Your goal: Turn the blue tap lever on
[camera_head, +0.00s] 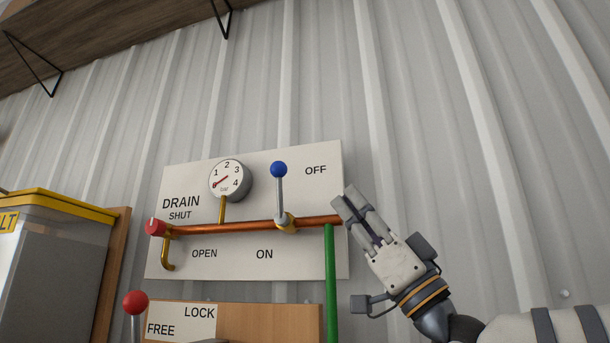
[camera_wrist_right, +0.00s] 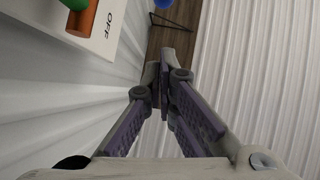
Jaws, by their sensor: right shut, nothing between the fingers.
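The blue tap lever (camera_head: 279,171) is a metal rod with a blue ball on top, on a brass valve (camera_head: 285,222) in a copper pipe. It stands nearly upright, between the words OFF at upper right and ON at lower left. In the right wrist view the blue ball (camera_wrist_right: 163,3) shows at the top edge. My right gripper (camera_head: 343,200) is shut and empty, to the right of the lever, near the pipe's right end and apart from the lever. It also shows in the right wrist view (camera_wrist_right: 165,75). My left gripper is not in view.
The white panel (camera_head: 320,262) also carries a gauge (camera_head: 231,181) and a red drain tap (camera_head: 155,227). A green pipe (camera_head: 330,285) runs down beside my gripper. A red-knobbed lever (camera_head: 135,302) and a yellow-rimmed bin (camera_head: 60,200) stand lower left. A shelf (camera_head: 90,45) hangs above.

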